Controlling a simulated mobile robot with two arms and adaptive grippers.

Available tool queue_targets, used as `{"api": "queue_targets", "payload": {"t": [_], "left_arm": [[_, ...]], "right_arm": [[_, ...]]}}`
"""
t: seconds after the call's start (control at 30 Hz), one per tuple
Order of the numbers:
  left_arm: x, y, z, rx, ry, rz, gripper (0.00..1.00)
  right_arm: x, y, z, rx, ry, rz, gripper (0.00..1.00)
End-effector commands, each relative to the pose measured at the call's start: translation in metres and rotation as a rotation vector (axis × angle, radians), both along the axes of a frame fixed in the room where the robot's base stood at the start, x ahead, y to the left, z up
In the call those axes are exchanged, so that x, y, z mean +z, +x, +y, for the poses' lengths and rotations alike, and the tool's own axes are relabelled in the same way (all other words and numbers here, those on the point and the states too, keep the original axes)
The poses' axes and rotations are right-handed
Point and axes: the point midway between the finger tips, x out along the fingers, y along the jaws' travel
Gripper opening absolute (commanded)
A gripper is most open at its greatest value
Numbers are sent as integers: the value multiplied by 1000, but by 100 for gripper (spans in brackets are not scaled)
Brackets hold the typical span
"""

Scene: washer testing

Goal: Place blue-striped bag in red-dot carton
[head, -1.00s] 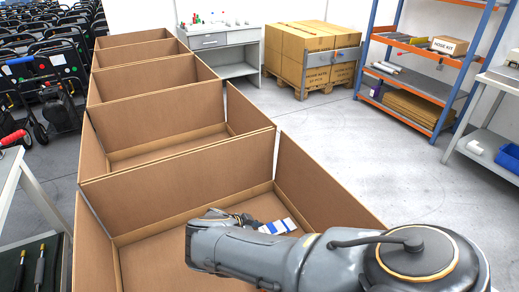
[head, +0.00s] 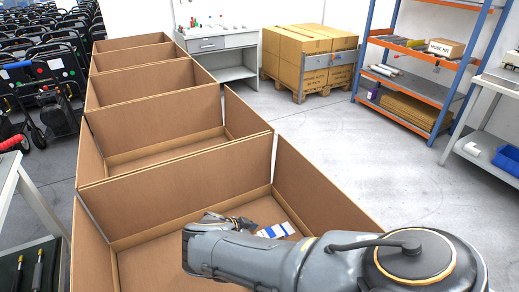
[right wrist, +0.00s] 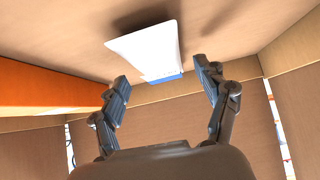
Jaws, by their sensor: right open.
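The white bag with blue stripes (head: 277,231) lies in the nearest open cardboard carton (head: 190,184), towards its right wall. In the right wrist view, the bag (right wrist: 149,48) shows as a pale sheet with a blue end against the carton's cardboard. My right gripper (head: 243,222) reaches low inside this carton, just left of the bag in the head view. Its two fingers (right wrist: 163,85) are open and spread, with the bag beyond their tips. My right forearm covers part of the carton. No red dot shows on any carton. My left gripper is out of view.
More open cartons (head: 150,92) run in a row behind the nearest one. An orange surface (right wrist: 50,82) is beside the gripper in the right wrist view. A shelf rack (head: 420,85) and a pallet of boxes (head: 308,57) stand at the back right. Grey floor there is clear.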

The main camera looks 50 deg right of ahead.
Motion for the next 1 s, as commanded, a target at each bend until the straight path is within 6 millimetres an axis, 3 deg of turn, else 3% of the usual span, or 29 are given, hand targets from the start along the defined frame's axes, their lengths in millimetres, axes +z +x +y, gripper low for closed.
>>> {"api": "queue_targets", "payload": {"t": [0.1,0.4,0.6,1.0], "left_arm": [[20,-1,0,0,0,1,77],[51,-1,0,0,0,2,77],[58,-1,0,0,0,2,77],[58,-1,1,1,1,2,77]], "right_arm": [[23,6,17,4,2,-2,75],[67,20,59,3,1,-2,75],[79,24,74,1,1,-1,75],[80,25,76,0,1,0,75]]}}
